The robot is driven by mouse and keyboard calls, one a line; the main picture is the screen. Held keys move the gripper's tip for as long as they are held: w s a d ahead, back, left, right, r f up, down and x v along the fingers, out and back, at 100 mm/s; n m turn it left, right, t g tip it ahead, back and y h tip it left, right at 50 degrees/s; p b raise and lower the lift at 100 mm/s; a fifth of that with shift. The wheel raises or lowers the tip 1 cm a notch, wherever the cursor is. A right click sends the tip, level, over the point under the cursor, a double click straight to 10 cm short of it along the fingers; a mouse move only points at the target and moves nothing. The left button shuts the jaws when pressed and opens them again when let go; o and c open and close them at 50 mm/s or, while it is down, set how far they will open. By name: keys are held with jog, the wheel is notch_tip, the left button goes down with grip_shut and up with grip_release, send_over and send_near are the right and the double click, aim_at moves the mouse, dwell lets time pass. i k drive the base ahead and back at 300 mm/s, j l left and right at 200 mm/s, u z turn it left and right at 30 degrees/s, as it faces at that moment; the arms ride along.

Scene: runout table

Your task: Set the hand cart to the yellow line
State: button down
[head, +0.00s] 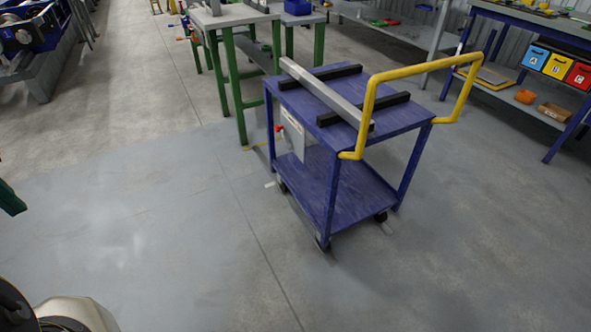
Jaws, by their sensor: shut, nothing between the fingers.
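The hand cart (345,200) is blue with two shelves, dark wheels and a yellow push handle (368,112) on its right side. It stands upright on the grey floor, right of the picture's middle. A long grey metal bar (322,92) lies across two black supports on its top. A short yellowish strip (258,148) shows on the floor at the cart's far left, by a green table leg; the cart hides part of this area, and I cannot tell if it is the yellow line. My gripper is not in view.
A green-legged table (232,18) stands close behind the cart. A blue workbench (530,20) with coloured bins stands at the right. Blue machinery (25,35) is at the far left. The floor (130,220) left and in front of the cart is clear.

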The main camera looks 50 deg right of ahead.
aim_at(330, 179)
jog(key=j+z, duration=0.1)
jog(key=z, duration=1.6)
jog(key=k+j+z, duration=0.45)
jog(key=k, duration=0.25)
jog(key=i+l+u, duration=0.1)
jog(key=i+l, duration=0.15)
jog(key=i, duration=0.15)
jog(key=i+l+u, duration=0.1)
jog(key=i+l, duration=0.15)
jog(key=i+u, duration=0.1)
jog(key=u, duration=1.85)
jog(key=z, duration=1.65)
jog(key=k+j+z, duration=0.5)
jog(key=k, duration=0.25)
jog(key=i+l+u, duration=0.1)
jog(key=i, duration=0.3)
jog(key=i+l+u, duration=0.1)
jog(key=i+l, duration=0.3)
